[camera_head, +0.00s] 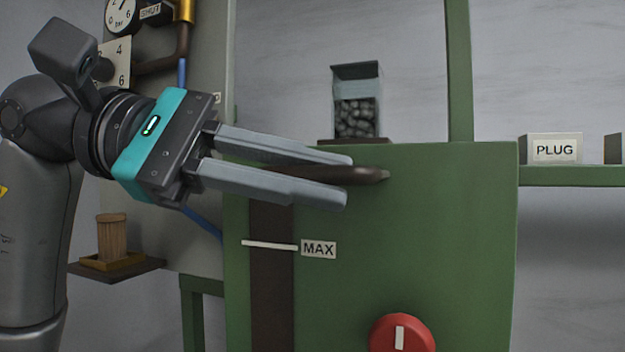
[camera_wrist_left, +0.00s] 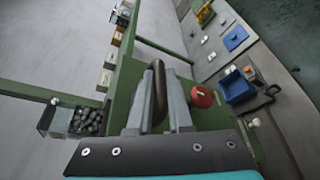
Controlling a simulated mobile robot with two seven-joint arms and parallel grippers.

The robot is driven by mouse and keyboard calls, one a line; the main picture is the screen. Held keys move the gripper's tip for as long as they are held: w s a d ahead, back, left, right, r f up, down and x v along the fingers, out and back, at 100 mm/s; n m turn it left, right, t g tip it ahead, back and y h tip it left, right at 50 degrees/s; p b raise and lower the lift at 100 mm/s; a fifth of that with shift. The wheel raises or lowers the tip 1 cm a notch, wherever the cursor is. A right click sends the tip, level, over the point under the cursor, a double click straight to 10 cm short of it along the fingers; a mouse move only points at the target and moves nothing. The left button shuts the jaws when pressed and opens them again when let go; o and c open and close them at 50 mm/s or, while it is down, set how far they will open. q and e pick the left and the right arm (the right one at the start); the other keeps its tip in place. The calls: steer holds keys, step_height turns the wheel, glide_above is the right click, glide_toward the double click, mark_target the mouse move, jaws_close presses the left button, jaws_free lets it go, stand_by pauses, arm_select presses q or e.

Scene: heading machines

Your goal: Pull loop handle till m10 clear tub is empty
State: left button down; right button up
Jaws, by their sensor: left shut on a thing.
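The dark brown loop handle (camera_head: 372,175) juts out near the top of the green machine front (camera_head: 440,230). My left gripper (camera_head: 348,179) is shut on it, with the handle between its two grey fingers. In the left wrist view, the curved handle (camera_wrist_left: 159,88) shows between the fingers (camera_wrist_left: 165,95). A clear tub (camera_head: 357,72) stands upright behind the machine's top edge, its lower part filled with dark grey pieces. The tub also shows at the left of the wrist view (camera_wrist_left: 50,112). My right gripper is not in view.
A dark vertical strip (camera_head: 271,310) runs down the front, with a white line (camera_head: 269,245) and a MAX label (camera_head: 319,249). The handle is above that line. A red knob (camera_head: 402,333) is lower down. A PLUG-labelled box (camera_head: 555,149) stands on the right ledge.

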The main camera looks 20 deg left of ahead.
arm_select(q)
steer(key=c, duration=1.2)
jaws_free()
steer(key=shift+s+f, duration=0.15)
steer(key=shift+s, duration=0.05)
steer(key=o, duration=0.4)
steer(key=shift+s+d, duration=0.1)
steer(key=shift+d, duration=0.1)
steer(key=shift+c, duration=0.2)
steer(key=shift+a, duration=0.1)
steer(key=shift+a+r, duration=0.15)
steer(key=shift+r, duration=0.05)
steer(key=shift+a, duration=0.35)
steer(key=b+v, duration=0.1)
steer(key=v, duration=1.3)
steer(key=shift+r, duration=0.15)
